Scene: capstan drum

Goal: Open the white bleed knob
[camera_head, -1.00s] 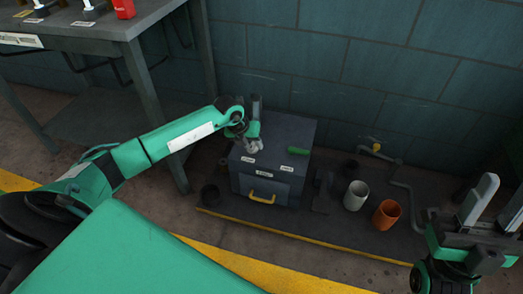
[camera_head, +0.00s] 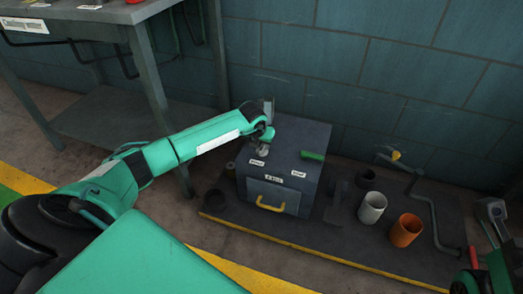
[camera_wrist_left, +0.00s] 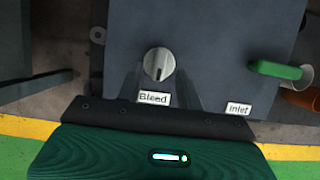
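The white bleed knob (camera_wrist_left: 159,64) is round, with a dark mark on its face pointing down toward the "Bleed" label (camera_wrist_left: 153,98) in the left wrist view. It sits on top of a dark grey box (camera_head: 304,135). My left gripper (camera_wrist_left: 159,82) is open, with one finger low on each side of the knob. I cannot tell whether the fingers touch it. In the head view my left gripper (camera_head: 266,136) is over the knob's corner of the box and partly covers it. Only part of my right arm shows at the lower right; its finger opening is unclear.
A green handle (camera_head: 312,156) lies near the "Inlet" label (camera_wrist_left: 238,109). The box front has a yellow handle (camera_head: 271,206). A white cup (camera_head: 372,208), an orange cup (camera_head: 406,230) and a crank (camera_head: 432,210) stand right. A workbench (camera_head: 160,75) is at the left.

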